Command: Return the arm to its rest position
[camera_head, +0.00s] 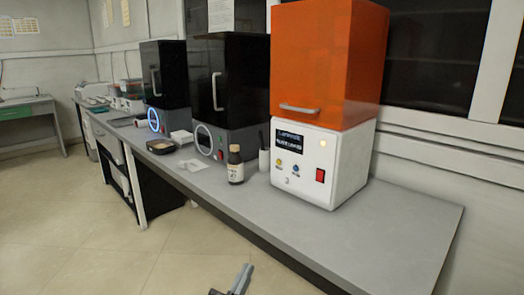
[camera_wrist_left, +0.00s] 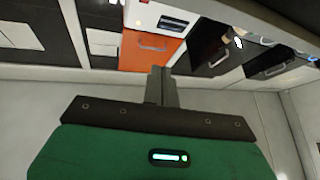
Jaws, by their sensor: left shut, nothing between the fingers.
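My left gripper (camera_head: 243,278) shows at the bottom edge of the head view, in front of the bench and over the floor. Only its tip end is in the picture; the rest of the arm is cut off. In the left wrist view the two fingers of the gripper (camera_wrist_left: 161,86) are together, with nothing between them. They appear clear of the bench and the machines. My right gripper is in neither view.
A grey bench (camera_head: 395,235) runs along the wall. It bears an orange and white machine (camera_head: 325,70), two black machines (camera_head: 235,75) (camera_head: 165,75) and a brown bottle (camera_head: 235,165). A green table (camera_head: 28,110) stands far left. The tiled floor (camera_head: 100,235) before the bench is clear.

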